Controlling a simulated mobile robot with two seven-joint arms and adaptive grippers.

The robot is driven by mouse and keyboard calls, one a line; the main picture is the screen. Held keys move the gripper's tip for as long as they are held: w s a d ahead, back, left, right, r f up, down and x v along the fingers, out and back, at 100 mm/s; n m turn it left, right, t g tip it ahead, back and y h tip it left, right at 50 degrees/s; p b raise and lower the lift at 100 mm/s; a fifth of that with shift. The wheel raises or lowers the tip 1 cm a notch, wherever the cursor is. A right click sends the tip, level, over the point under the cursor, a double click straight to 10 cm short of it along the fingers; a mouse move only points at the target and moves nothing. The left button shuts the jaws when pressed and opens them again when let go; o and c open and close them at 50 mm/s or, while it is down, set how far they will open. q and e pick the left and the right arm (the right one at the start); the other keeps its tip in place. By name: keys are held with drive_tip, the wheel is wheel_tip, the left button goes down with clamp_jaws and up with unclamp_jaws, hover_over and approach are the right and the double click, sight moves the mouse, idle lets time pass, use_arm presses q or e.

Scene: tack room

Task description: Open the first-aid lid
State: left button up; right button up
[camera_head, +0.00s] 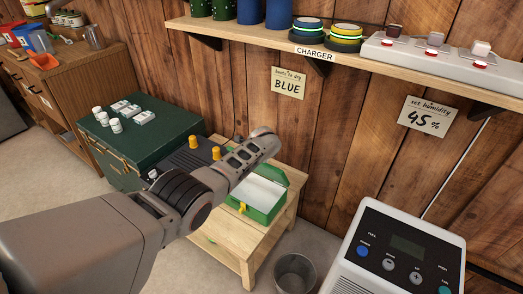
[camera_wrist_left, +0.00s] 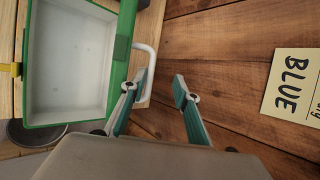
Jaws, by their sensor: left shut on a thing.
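The green first-aid box (camera_head: 262,214) stands on a small wooden stand with its white inside showing. Its green lid (camera_head: 297,178) is raised at the wall side, partly hidden by my left arm. In the left wrist view the lid (camera_wrist_left: 122,48) shows as a thick green edge along the open box (camera_wrist_left: 30,70), with a white handle (camera_wrist_left: 153,62) on its wall side. My left gripper (camera_head: 262,140) is above the box's back edge. It is shut on the handle; its fingers (camera_wrist_left: 160,84) show some space between them, and the contact is partly hidden. My right gripper is not in view.
A dark green chest (camera_head: 90,137) with small white bottles stands left of the stand (camera_head: 240,250). A metal bin (camera_head: 295,272) and a white humidity unit (camera_head: 350,270) stand at the front right. The wooden wall and a loaded shelf (camera_head: 240,38) are close behind.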

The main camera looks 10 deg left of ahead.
use_arm(q)
drive_tip(key=r, duration=0.2)
drive_tip(key=d+r+p, duration=0.1)
drive_tip(key=r, duration=0.1)
drive_tip(key=d+r+p, duration=0.1)
drive_tip(key=r, duration=0.1)
drive_tip(key=shift+s+r, duration=0.1)
drive_tip(key=shift+s, duration=0.25)
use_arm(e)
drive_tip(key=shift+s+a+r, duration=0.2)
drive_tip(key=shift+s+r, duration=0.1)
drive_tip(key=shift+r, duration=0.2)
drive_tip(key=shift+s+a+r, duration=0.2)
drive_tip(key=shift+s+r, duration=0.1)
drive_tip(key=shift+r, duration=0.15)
use_arm(q)
drive_tip(key=shift+f, duration=0.2)
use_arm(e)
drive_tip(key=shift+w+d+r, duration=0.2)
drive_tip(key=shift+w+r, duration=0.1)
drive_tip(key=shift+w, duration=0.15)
